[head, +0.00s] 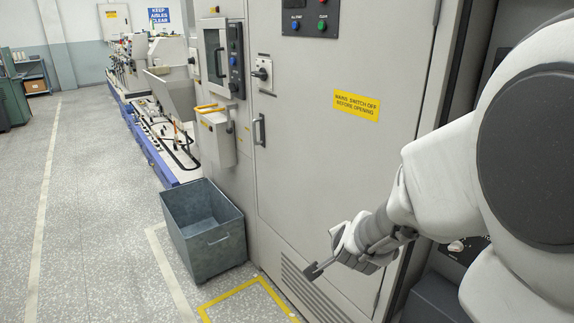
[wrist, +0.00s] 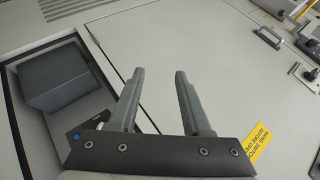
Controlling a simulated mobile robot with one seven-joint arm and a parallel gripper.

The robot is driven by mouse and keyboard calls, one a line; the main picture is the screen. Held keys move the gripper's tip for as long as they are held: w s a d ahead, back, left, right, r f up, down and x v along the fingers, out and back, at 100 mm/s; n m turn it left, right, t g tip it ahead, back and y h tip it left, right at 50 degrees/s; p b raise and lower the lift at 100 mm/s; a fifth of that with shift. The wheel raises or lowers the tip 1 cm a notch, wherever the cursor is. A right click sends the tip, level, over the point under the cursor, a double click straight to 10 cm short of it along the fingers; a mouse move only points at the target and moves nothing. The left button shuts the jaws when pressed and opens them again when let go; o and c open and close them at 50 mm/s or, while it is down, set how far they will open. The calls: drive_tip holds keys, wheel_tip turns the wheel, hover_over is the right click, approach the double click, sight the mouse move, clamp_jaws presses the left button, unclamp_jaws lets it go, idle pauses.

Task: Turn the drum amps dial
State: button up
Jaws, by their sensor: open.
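A pale round knob (head: 456,246) on a dark panel shows in the head view, in the recess at the right, partly behind my arm. It may be the drum amps dial, but I cannot read its label. My gripper (head: 322,266) is in front of the grey cabinet door, left of the recess and apart from the knob. In the wrist view my gripper (wrist: 159,75) has its two fingers spread with nothing between them. A dark panel (wrist: 84,128) shows partly behind the gripper's mount at the left; no knob can be made out there.
The cabinet door (head: 330,150) carries a yellow warning label (head: 357,105) and a rotary switch (head: 262,72). A dark grey box (wrist: 62,78) sits in the recess. A metal bin (head: 208,240) stands on the floor at the left. The aisle further left is clear.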

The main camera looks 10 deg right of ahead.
drive_tip(key=w+d+f+m+h+b, duration=0.1)
drive_tip(key=d+f+m+h+b, duration=0.15)
drive_tip(key=d+f, duration=0.3)
drive_tip(key=m+g+h+b, duration=0.1)
drive_tip(key=m+h+b, duration=0.2)
drive_tip(key=m+h, duration=0.65)
approach(453, 250)
drive_tip(key=w+d, duration=0.1)
drive_tip(key=d, duration=0.1)
drive_tip(key=w+d+n+h, duration=0.1)
drive_tip(key=w+d, duration=0.1)
drive_tip(key=w+d+f+n+b, duration=0.1)
drive_tip(key=d, duration=0.2)
drive_tip(key=shift+w+h, duration=0.15)
drive_tip(key=shift+h, duration=0.15)
clamp_jaws()
